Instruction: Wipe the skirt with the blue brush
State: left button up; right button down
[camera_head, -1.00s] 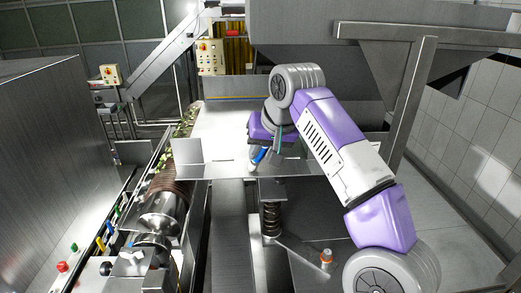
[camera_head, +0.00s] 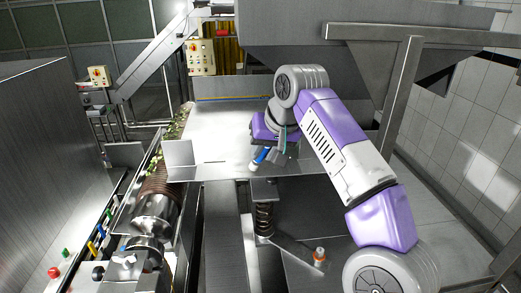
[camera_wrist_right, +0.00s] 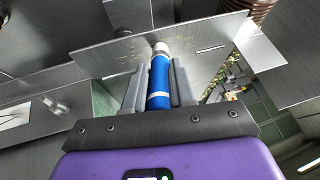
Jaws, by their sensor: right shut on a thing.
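My right gripper (camera_head: 270,151) is shut on the blue brush (camera_head: 261,156), a blue cylinder with a white end. In the right wrist view the brush (camera_wrist_right: 158,84) sits between the two grey fingers (camera_wrist_right: 159,95), and its white end points at the upright metal skirt plate (camera_wrist_right: 118,52). My left gripper is not in view.
A threaded roller (camera_head: 157,205) and a row of coloured buttons stand at the left. A spring post (camera_head: 264,218) stands below the brush. A large metal hopper (camera_head: 300,45) and its frame post (camera_head: 402,95) close off the back right.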

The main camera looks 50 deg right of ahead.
jog(key=shift+s+d, duration=0.45)
jog(key=shift+d, duration=0.1)
jog(key=shift+s+d+p, duration=0.3)
jog(key=shift+s+d, duration=0.3)
jog(key=shift+d, duration=0.15)
jog(key=shift+s+d, duration=0.1)
jog(key=shift+s+d, duration=0.55)
jog(key=shift+d, duration=0.1)
jog(key=shift+w+a, duration=0.1)
jog(key=shift+w+a, duration=0.6)
jog(key=shift+a, duration=0.15)
jog(key=shift+a, duration=0.1)
jog(key=shift+w+a, duration=0.6)
jog(key=shift+a, duration=0.05)
